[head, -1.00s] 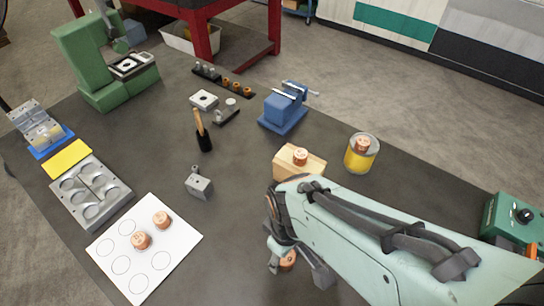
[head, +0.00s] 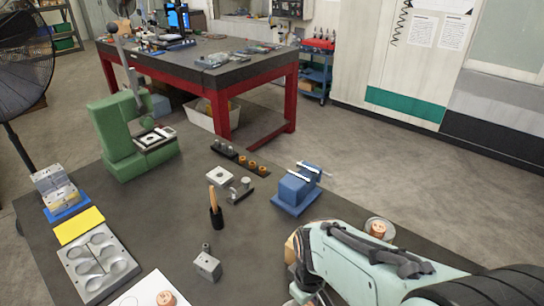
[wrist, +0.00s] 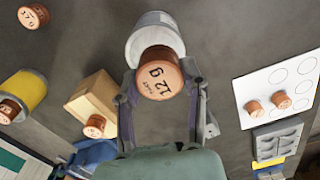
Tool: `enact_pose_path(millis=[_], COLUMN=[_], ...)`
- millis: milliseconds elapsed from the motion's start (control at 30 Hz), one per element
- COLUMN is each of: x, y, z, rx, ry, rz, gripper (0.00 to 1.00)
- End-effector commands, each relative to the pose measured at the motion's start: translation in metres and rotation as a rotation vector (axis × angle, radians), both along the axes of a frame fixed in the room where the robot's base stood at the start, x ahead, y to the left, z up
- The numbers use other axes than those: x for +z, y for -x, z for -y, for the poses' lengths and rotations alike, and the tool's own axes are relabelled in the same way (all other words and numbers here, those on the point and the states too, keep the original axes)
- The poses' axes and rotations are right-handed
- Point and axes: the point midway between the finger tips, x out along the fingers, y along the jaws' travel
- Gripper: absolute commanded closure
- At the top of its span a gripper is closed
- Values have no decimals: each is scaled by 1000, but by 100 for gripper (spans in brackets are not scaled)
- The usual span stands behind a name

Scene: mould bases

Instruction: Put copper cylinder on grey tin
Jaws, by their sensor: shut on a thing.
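My gripper (wrist: 160,82) is shut on a copper cylinder (wrist: 157,76) marked 12 g in the wrist view. The grey tin (wrist: 153,27) is just beyond the cylinder, which overlaps its near side in the picture. I cannot tell whether the two touch. In the head view my arm hides the held cylinder and the grey tin; only part of my gripper (head: 304,288) shows at the bottom.
Other copper cylinders stand on a yellow tin (wrist: 32,88), a wooden block (wrist: 95,92), a white circled sheet (wrist: 277,76) and the table (wrist: 33,16). A blue vise (head: 296,189), a green machine (head: 120,140) and a grey mould (head: 98,262) stand farther off.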

Motion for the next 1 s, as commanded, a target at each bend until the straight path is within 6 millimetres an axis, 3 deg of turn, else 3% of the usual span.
enact_pose_path(millis=[300,500,900,933,1000], x=[-32,-58,-62,-62,-62], y=[-25,-23,-23,-23,-23], z=[-1,-1,-1,-1,-1], rx=[0,0,0,0,0], ry=[0,0,-1,-1,-1], rz=[-1,-2,1,1,1], gripper=[98,98,98,48,32])
